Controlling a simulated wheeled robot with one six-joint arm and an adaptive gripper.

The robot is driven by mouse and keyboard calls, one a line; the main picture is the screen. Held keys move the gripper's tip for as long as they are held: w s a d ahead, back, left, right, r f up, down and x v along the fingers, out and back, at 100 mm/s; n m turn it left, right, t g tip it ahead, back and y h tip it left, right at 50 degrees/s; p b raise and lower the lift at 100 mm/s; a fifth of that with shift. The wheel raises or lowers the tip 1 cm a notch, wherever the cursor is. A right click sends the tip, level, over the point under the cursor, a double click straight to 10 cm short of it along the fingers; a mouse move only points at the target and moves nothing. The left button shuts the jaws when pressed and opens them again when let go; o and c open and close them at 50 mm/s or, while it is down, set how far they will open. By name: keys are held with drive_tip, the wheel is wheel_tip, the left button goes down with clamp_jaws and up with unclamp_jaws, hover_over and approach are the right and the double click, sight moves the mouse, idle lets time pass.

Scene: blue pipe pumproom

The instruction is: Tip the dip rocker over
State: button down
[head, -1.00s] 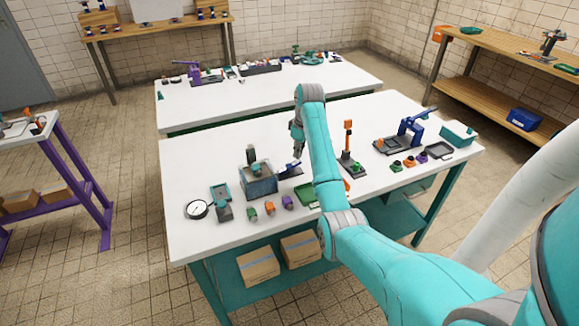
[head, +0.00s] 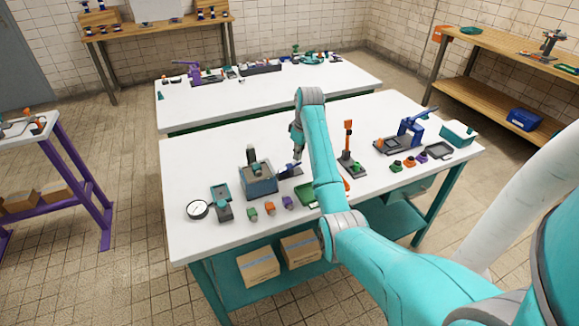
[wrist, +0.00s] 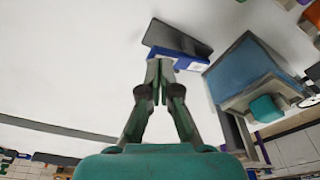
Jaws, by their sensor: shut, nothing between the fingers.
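A small blue rocker-like part (head: 291,170) on a dark base sits on the front white table, right of a blue-grey box; I take it for the dip rocker. In the wrist view the blue part (wrist: 182,58) lies just beyond my fingertips, with a dark flat plate (wrist: 178,37) behind it. My gripper (head: 298,156) points down right above it in the head view. In the wrist view my gripper (wrist: 160,72) is shut with nothing held; its tips overlap the blue part's edge. I cannot tell whether they touch it.
The blue-grey box (head: 260,187) stands close beside the blue part; it also shows in the wrist view (wrist: 245,72). An upright orange-topped lever (head: 348,140) stands right of my arm. A round gauge (head: 197,210) and small coloured blocks line the front. The table's back left is clear.

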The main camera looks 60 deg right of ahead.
sight(290, 167)
drive_tip(key=shift+f, duration=1.6)
idle(0.3)
